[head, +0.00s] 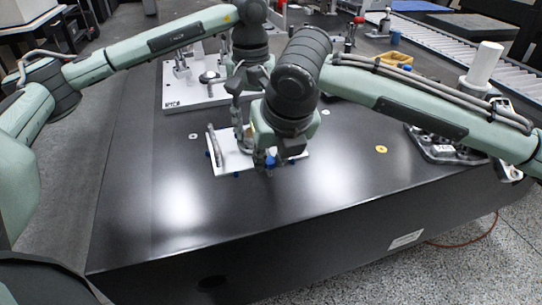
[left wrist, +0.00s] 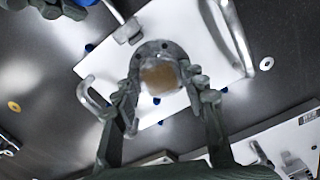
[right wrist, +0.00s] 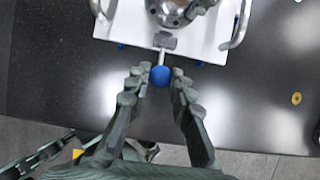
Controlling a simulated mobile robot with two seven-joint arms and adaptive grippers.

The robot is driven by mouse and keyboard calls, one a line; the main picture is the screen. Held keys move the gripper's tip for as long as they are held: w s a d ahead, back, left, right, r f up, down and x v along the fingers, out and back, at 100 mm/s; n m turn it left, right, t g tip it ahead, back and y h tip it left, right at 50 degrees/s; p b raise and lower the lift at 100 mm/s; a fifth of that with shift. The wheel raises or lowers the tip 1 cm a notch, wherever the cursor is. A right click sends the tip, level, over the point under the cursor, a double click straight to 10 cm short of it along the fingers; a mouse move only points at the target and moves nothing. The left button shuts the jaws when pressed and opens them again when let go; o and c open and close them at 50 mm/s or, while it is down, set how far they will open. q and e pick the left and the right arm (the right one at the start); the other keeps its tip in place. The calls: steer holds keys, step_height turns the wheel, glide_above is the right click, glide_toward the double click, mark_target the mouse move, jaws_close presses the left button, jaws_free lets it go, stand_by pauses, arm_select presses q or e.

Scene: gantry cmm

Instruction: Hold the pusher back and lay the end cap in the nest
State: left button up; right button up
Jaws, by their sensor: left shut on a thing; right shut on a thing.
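The white fixture plate (head: 232,168) with metal side handles lies on the black table. In the left wrist view, my left gripper (left wrist: 165,92) is shut on the end cap (left wrist: 147,50), a round grey flange with small holes and a brownish middle. The cap is over the plate; the nest is hidden beneath it, and I cannot tell whether they touch. The cap's edge also shows in the right wrist view (right wrist: 172,14). There my right gripper (right wrist: 159,82) is shut on the blue knob of the pusher (right wrist: 160,74), whose rod runs to a grey block at the plate's edge.
A larger white board (head: 190,100) with clamps lies behind the plate. A grey metal fixture (head: 445,148) stands at the right, near a yellow washer (head: 381,149). A yellow bin (head: 396,60) and a roller conveyor (head: 450,50) are farther back. The table's front is clear.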

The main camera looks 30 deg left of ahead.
arm_select(q)
steer(key=shift+f, duration=0.2)
arm_select(e)
steer(key=shift+s+f, duration=0.15)
steer(key=shift+f, duration=0.05)
arm_select(q)
steer(key=o, duration=1.4)
steer(key=shift+r, duration=3.45)
